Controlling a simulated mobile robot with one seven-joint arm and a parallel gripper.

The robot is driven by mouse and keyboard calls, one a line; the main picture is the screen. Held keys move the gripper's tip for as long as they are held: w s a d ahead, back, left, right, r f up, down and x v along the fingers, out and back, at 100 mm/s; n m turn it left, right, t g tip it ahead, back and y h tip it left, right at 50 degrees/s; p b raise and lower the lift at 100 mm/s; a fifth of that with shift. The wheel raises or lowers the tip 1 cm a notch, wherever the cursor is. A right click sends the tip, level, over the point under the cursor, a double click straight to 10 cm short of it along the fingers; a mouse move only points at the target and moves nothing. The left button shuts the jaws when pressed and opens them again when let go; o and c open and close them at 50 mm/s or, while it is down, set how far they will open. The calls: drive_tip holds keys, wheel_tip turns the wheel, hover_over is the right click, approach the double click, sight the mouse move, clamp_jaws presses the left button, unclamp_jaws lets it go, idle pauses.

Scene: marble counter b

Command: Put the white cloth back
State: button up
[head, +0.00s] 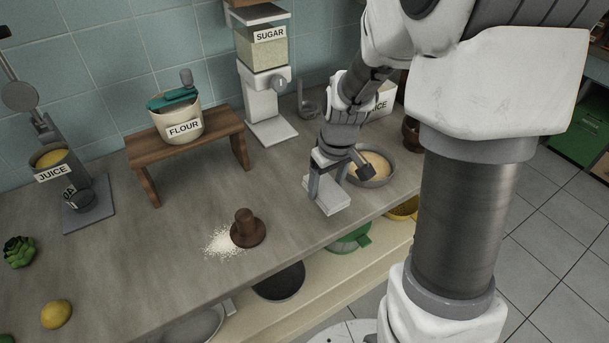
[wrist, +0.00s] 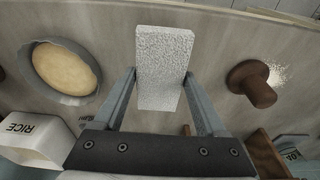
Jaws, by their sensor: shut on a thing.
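The white cloth (head: 327,196) is a folded, block-like piece near the front edge of the counter, left of a bowl. In the wrist view the cloth (wrist: 163,62) has a rough white surface and lies between the two fingers. My gripper (head: 328,180) points down and is shut on the cloth. It also shows in the wrist view (wrist: 161,88), with a finger on each side of the cloth. I cannot tell whether the cloth's underside touches the counter.
A bowl of tan contents (head: 372,168) is just right of the gripper. A wooden stand (head: 188,148) holds the flour pot (head: 182,126). A sugar dispenser (head: 263,75) is behind. Bare counter lies between.

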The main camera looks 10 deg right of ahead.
sight(310, 203)
drive_tip(key=w+a+f, duration=0.2)
drive_tip(key=w, duration=0.1)
drive_tip(key=shift+w+a+f, duration=0.15)
drive_tip(key=shift+a+f, duration=0.1)
drive_tip(key=shift+f, duration=2)
drive_tip(key=shift+f+b, duration=0.3)
drive_tip(key=shift+b, duration=0.1)
drive_tip(key=o, duration=1.2)
drive_tip(key=shift+r, duration=0.1)
drive_tip(key=shift+o, duration=0.2)
drive_tip(key=shift+r, duration=0.1)
